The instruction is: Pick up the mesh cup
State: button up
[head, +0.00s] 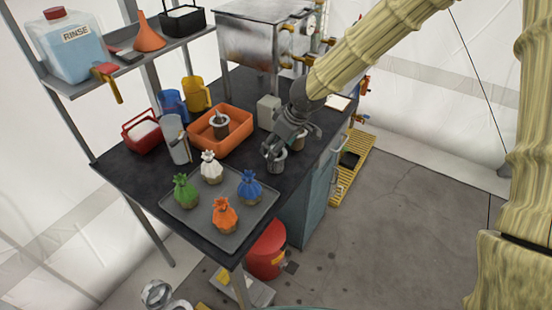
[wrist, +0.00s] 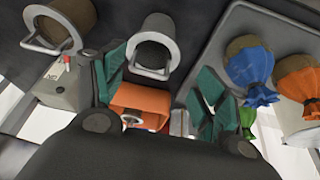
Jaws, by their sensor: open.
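A grey metal-rimmed cup (head: 276,163) stands on the dark bench directly at my gripper (head: 274,146). In the wrist view this cup (wrist: 155,42) shows its round rim and wire handle, just beyond the gap between my green-padded fingers (wrist: 158,88). My gripper is open, with nothing held between the fingers. A second similar cup (head: 301,139) stands behind my gripper, and shows at the upper left of the wrist view (wrist: 62,20). A third cup (head: 219,126) is inside the orange bin.
A grey tray (head: 192,213) with several coloured cloth-topped bundles lies in front of the cup. The orange bin (head: 240,126), a clear pitcher (head: 177,140) and a grey box (head: 268,111) stand nearby. A metal cabinet (head: 250,50) stands at the back. The bench's right edge is close.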

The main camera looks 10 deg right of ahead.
jog(key=w+f, duration=0.2)
jog(key=f, duration=0.1)
jog(key=shift+w+a, duration=0.2)
jog(key=shift+w, duration=0.05)
jog(key=shift+s+a+f+p, duration=0.15)
jog(key=shift+f+p, duration=0.4)
jog(key=shift+f, duration=0.1)
jog(key=x, duration=0.3)
jog(key=shift+w, duration=0.25)
jog(key=shift+s+r, duration=0.1)
jog(key=shift+s, duration=0.1)
jog(key=shift+w, duration=0.1)
jog(key=c, duration=0.5)
jog(key=shift+c, duration=1.2)
